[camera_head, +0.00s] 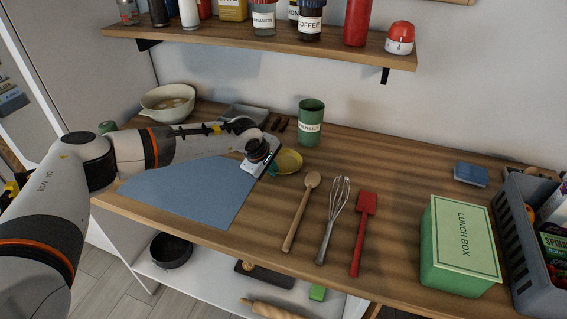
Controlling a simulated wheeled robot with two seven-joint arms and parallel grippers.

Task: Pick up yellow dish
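The yellow dish (290,161) is a small shallow bowl on the wooden counter, just right of the blue mat. My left gripper (268,168) comes in from the left and reaches over the mat's right edge, with its tip at the dish's left side. The gripper hides part of the dish's left rim. I cannot tell whether the fingers touch the dish or how far apart they are. My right gripper is not in view.
A wooden spoon (301,212), whisk (333,218) and red spatula (362,233) lie right of the dish. A green canister (310,122) stands behind it. A green lunch box (458,246) and grey crate (525,245) stand at right. A loaded shelf (280,42) hangs above.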

